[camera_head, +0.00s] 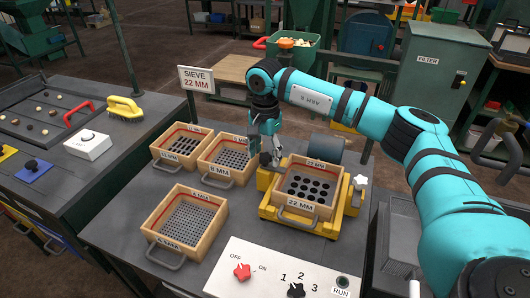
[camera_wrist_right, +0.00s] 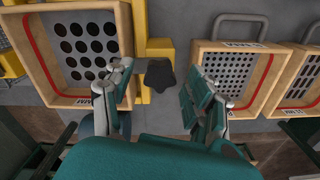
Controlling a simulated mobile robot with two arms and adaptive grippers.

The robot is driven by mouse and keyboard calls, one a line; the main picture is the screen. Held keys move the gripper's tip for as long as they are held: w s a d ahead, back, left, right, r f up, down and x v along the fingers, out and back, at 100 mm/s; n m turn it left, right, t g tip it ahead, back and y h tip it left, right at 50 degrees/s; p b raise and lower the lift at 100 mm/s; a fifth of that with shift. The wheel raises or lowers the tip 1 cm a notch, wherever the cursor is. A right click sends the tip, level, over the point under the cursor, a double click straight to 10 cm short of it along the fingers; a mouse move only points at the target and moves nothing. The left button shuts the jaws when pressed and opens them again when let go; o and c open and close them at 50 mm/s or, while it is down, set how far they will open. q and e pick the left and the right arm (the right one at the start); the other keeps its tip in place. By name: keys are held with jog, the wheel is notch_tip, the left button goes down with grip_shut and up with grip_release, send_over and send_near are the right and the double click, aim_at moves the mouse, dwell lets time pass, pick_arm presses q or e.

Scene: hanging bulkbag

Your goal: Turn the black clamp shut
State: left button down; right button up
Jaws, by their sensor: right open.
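The black clamp (camera_wrist_right: 158,75) is a dark star-shaped knob on the yellow frame (camera_wrist_right: 160,48), beside the sieve marked 22 MM. In the wrist view it lies between the two spread fingers of my right gripper (camera_wrist_right: 158,88), apart from both. In the head view my right gripper (camera_head: 265,158) points down at the left side of the yellow frame, and its fingers mostly hide the knob. The wooden 22 MM sieve (camera_head: 300,206) sits in the frame. A white star knob (camera_head: 360,181) is on the frame's right side. My left gripper is not in view.
A white control panel (camera_head: 262,272) with red and black knobs lies in front. Grey tabletop (camera_head: 122,222) is bare at the left.

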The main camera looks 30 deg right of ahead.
aim_at(265, 156)
notch_tip(265, 156, up, 12)
dwell(0.4)
dwell(0.3)
